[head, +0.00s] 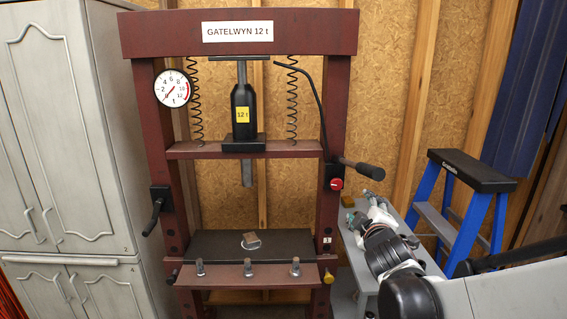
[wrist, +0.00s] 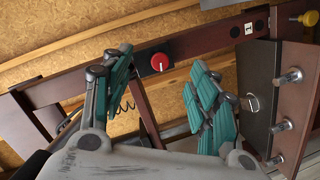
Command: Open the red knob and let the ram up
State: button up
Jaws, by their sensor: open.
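The red knob (head: 336,184) is on the right upright of the dark red press, below the black pump handle (head: 365,169). In the wrist view the red knob (wrist: 159,62) shows a white mark and lies beyond my fingers, in the gap between them. The ram (head: 246,173) hangs below the crossbeam under the black 12 t jack (head: 243,108), with a visible gap above the bed. My gripper (head: 362,208) is open and empty, to the lower right of the knob and apart from it. Its teal-padded fingers (wrist: 165,82) are spread wide in the wrist view.
A small metal piece (head: 251,241) sits on the black press bed (head: 205,244). A round gauge (head: 172,88) is on the left upright. A grey bench (head: 345,245) and a blue stepladder (head: 480,220) stand right, near my arm. Grey cabinets (head: 75,120) stand left.

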jog(key=s+a+f+m+g, duration=0.1)
jog(key=s+f+m+g, duration=0.1)
jog(key=s, duration=0.7)
jog(key=s+a+f+m+g+y, duration=0.1)
jog(key=s+m+g, duration=0.3)
jog(key=s, duration=0.6)
jog(key=s+a+f+m+g+y, duration=0.1)
jog(key=s+m, duration=0.4)
jog(key=s, duration=0.5)
notch_tip(320, 180, down, 2)
jog(key=shift+f+g, duration=0.15)
jog(key=shift+g, duration=0.75)
jog(key=shift+s, duration=0.1)
